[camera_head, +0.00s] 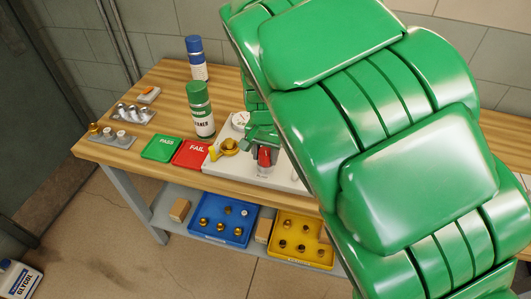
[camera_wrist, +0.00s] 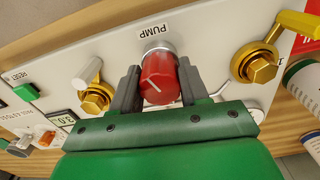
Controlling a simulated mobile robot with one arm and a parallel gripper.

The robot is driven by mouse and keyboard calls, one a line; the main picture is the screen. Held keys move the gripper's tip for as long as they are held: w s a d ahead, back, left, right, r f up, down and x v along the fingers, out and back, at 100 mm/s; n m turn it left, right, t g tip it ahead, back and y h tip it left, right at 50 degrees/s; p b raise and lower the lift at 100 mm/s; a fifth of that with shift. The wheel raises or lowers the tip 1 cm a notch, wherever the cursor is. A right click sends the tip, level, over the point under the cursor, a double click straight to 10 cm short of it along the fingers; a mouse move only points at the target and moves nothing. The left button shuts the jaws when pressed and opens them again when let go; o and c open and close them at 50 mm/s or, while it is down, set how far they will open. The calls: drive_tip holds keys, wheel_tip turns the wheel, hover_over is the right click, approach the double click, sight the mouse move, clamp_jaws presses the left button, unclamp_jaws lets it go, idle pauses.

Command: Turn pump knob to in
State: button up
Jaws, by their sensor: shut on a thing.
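The red pump knob (camera_wrist: 158,78) sits on a silver collar on the white panel (camera_wrist: 215,60), by a PUMP label (camera_wrist: 155,31) that reads upside down in the wrist view. In the head view the knob (camera_head: 265,157) shows just below my gripper (camera_head: 262,140), and my green arm hides much of the panel. Marks for the knob's positions cannot be read.
Brass valves with a yellow handle (camera_wrist: 258,65) and a white handle (camera_wrist: 93,98) flank the knob closely. A green RESET button (camera_wrist: 25,92) is at left. Green-capped (camera_head: 201,112) and blue-capped (camera_head: 196,58) bottles and PASS (camera_head: 162,150) and FAIL (camera_head: 191,156) trays stand left on the bench.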

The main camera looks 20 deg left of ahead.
sight(265, 151)
drive_tip(key=m, duration=0.4)
drive_tip(key=shift+m, duration=1.9)
drive_tip(key=shift+a+m, duration=0.1)
drive_tip(key=shift+m, duration=0.2)
drive_tip(key=o, duration=1.1)
drive_tip(key=shift+c, duration=0.2)
drive_tip(key=shift+r, duration=0.15)
wheel_tip(265, 151, up, 8)
drive_tip(key=shift+f, duration=0.25)
